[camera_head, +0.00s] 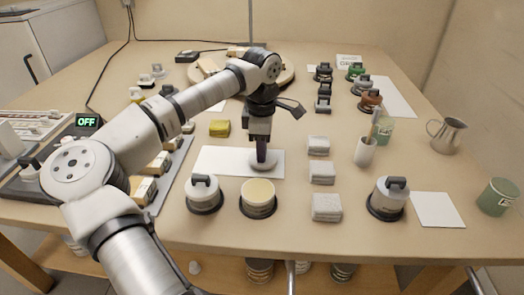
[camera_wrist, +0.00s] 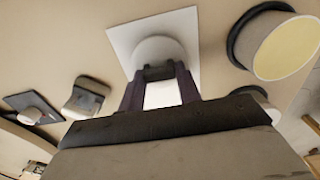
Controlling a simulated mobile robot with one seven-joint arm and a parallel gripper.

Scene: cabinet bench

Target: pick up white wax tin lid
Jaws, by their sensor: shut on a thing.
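The white wax tin lid (camera_head: 261,166) is a round, pale disc with a dark handle, at the right part of a white sheet (camera_head: 222,161). In the wrist view the lid (camera_wrist: 160,49) is between and beyond my fingertips. My gripper (camera_head: 262,152) points down and is shut on the lid's handle; in the wrist view its dark fingers (camera_wrist: 160,88) stand on both sides of it. I cannot tell whether the lid touches the sheet. An open tin with cream wax (camera_head: 258,194) stands just in front of the sheet; it also shows in the wrist view (camera_wrist: 284,45).
A lidded white tin (camera_head: 204,195) stands left of the open tin. Several grey blocks (camera_head: 322,172), a white cup (camera_head: 365,151) and another lidded tin (camera_head: 388,198) are to the right. A yellow block (camera_head: 219,128) lies behind the sheet.

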